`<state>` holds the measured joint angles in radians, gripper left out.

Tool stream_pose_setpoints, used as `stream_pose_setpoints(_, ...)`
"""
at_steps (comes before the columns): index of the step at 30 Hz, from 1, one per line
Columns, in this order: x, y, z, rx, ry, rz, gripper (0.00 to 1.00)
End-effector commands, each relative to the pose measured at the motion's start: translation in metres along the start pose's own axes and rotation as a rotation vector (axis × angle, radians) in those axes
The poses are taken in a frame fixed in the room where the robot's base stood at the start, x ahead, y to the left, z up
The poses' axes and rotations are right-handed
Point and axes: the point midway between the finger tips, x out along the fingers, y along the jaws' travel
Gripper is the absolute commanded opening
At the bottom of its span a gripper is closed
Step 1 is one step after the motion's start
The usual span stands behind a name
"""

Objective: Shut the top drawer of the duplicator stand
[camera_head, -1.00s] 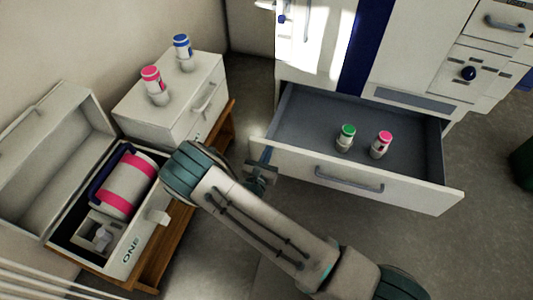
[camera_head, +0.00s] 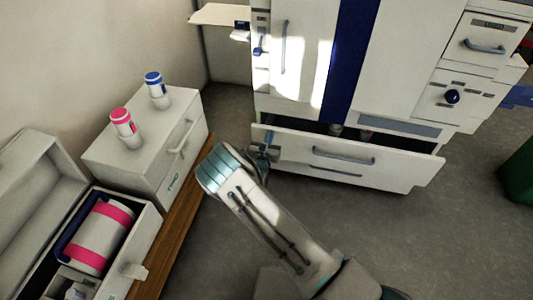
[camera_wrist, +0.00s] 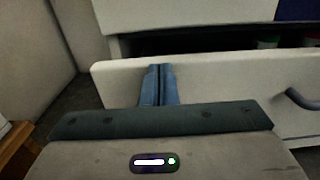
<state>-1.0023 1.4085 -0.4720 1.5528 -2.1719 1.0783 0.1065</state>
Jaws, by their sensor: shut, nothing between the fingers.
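The duplicator stand is the large white cabinet with a dark blue stripe. Its top drawer (camera_head: 392,163) has a white front and a grey handle, and is open by a narrow gap. In the wrist view the drawer front (camera_wrist: 225,78) spans the middle of the picture. My gripper (camera_head: 268,152) is at the left end of the drawer front. In the wrist view its blue fingers (camera_wrist: 159,72) are shut together and empty, with their tips at the drawer front; they look to be touching it. Bottles inside (camera_wrist: 268,42) are mostly hidden behind the front.
At left, a small white cabinet (camera_head: 150,150) carries a pink-banded and a blue-banded bottle. An open white case (camera_head: 130,262) stands in front of it. Floor is clear at right; a green bin (camera_head: 520,172) stands at the edge.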

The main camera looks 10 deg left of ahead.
Motion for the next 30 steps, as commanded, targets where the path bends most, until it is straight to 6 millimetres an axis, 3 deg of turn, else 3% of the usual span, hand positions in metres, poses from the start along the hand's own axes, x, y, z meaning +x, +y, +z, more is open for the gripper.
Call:
stream_pose_setpoints(6,0.045,-0.002,-0.003,0.003,-0.002,-0.003,0.00)
stream_pose_setpoints(12,0.067,-0.003,-0.002,0.002,-0.001,-0.005,0.00)
stream_pose_setpoints(30,0.081,-0.007,0.004,0.000,-0.004,-0.008,0.00)
